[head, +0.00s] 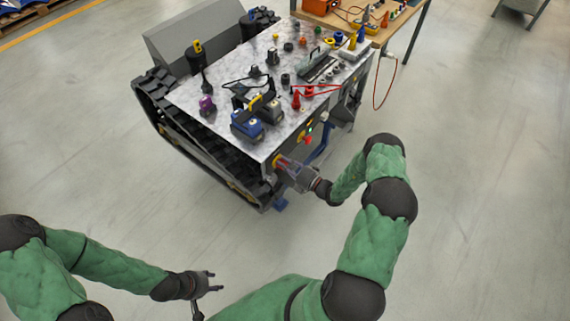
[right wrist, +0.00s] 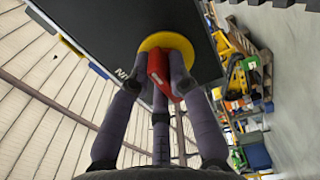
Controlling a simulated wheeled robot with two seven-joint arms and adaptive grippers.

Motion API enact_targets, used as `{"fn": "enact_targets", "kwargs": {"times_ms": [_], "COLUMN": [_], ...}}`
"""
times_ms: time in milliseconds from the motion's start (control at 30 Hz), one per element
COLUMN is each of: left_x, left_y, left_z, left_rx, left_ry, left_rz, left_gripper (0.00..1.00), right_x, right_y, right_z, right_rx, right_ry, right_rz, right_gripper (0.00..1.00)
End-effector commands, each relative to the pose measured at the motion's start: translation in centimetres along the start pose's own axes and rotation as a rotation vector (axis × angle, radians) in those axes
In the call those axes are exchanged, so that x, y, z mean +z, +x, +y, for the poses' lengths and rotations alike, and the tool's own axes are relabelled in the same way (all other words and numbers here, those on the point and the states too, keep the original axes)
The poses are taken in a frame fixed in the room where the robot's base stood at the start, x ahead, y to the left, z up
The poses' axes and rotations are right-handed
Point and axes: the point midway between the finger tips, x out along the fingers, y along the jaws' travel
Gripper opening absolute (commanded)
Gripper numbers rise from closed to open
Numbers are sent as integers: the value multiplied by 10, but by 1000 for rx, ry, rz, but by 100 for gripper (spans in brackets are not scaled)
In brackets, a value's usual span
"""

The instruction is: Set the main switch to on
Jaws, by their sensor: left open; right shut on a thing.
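The main switch (right wrist: 158,72) has a red handle on a round yellow plate (right wrist: 166,40), set in the dark panel (right wrist: 95,28) of the tracked carrier. My right gripper (head: 283,165) is at the front panel of the carrier, at the yellow plate. In the right wrist view its fingers (right wrist: 160,75) close around the red handle. The fingers cover part of the handle, and I cannot tell which setting it points to. Lettering beside the plate is mostly hidden. My left gripper (head: 213,281) is open and empty, low over the floor, away from the carrier.
The carrier's grey top (head: 222,98) holds many small items, including a blue battery-like block (head: 246,126) and red cones. A red knob (head: 307,140) sits right of the main switch. A black track (head: 185,140) runs along the left side.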

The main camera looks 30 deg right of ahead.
Motion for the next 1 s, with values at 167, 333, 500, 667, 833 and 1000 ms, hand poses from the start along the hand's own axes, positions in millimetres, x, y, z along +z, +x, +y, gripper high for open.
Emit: {"fn": "enact_targets", "kwargs": {"times_ms": [167, 333, 500, 667, 833, 1000], "left_x": [0, 0, 0, 0, 0, 0], "left_y": [0, 0, 0, 0, 0, 0], "left_z": [0, 0, 0, 0, 0, 0], "left_rx": [0, 0, 0, 0, 0, 0], "left_ry": [0, 0, 0, 0, 0, 0], "left_rz": [0, 0, 0, 0, 0, 0], "left_gripper": [44, 44, 44, 44, 44, 44], "right_x": [1, 1, 0, 0, 0, 1], "right_y": [0, 0, 0, 0, -2, -20], "right_z": [-1, -1, -1, 0, 0, -1], "right_rx": [-2, -2, -2, -1, -1, -3], "right_ry": [4, 4, 3, 3, 3, 4], "right_rz": [-2, -2, -2, -1, -1, -4], "right_gripper": [0, 0, 44, 44, 44, 44]}}
